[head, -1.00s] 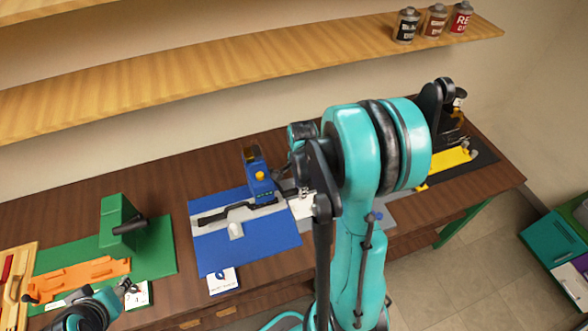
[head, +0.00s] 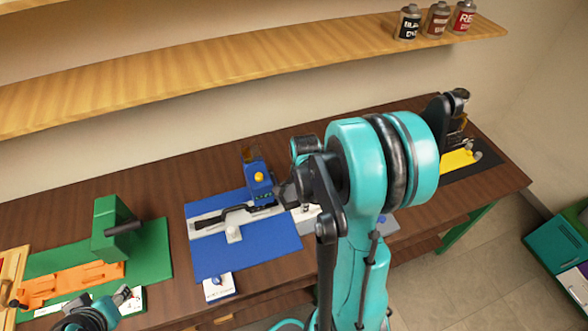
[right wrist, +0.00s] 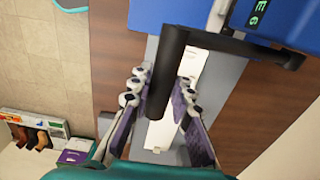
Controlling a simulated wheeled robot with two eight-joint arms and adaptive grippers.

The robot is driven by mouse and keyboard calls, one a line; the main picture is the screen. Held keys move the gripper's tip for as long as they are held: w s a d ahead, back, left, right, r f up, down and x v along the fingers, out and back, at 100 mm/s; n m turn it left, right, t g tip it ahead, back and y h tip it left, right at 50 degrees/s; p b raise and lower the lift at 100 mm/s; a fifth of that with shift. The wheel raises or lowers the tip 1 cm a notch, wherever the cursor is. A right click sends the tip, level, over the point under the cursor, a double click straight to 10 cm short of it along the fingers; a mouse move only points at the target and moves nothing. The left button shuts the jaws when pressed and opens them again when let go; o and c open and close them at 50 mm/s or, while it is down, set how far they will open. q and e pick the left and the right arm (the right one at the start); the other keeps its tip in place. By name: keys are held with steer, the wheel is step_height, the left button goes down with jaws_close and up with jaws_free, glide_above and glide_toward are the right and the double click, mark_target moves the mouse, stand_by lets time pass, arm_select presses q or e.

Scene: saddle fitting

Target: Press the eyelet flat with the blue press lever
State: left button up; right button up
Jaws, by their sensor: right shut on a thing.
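My right gripper (right wrist: 160,108) is shut on this handle. In the head view, the right gripper (head: 288,194) is beside the press's right side, partly hidden by my arm. A black strap-like piece (head: 238,213) lies on a pale strip before the press. I cannot make out the eyelet. My left gripper (head: 122,297) is at lower left, its jaws unclear.
A green press (head: 117,228) with an orange fixture (head: 75,284) stands at left. A yellow fixture (head: 457,160) is at far right. Cans (head: 437,19) stand on the shelf above.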

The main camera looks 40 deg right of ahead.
steer(key=shift+s+a+f+b, duration=0.1)
steer(key=shift+s+f+b, duration=0.1)
steer(key=shift+f+b, duration=0.55)
steer(key=shift+s+a+f+b, duration=0.1)
steer(key=shift+s+f+b, duration=0.1)
steer(key=shift+f+b, duration=0.5)
steer(key=shift+s+a+f+b, duration=0.1)
steer(key=shift+s+f+b, duration=0.1)
steer(key=shift+f+b, duration=0.5)
step_height(320, 180, down, 2)
steer(key=shift+d+f+b, duration=0.1)
steer(key=shift+b, duration=0.8)
steer(key=shift+w+r+p, duration=0.15)
steer(key=shift+r+p, duration=1)
steer(key=shift+r, duration=0.55)
steer(key=shift+r, duration=0.1)
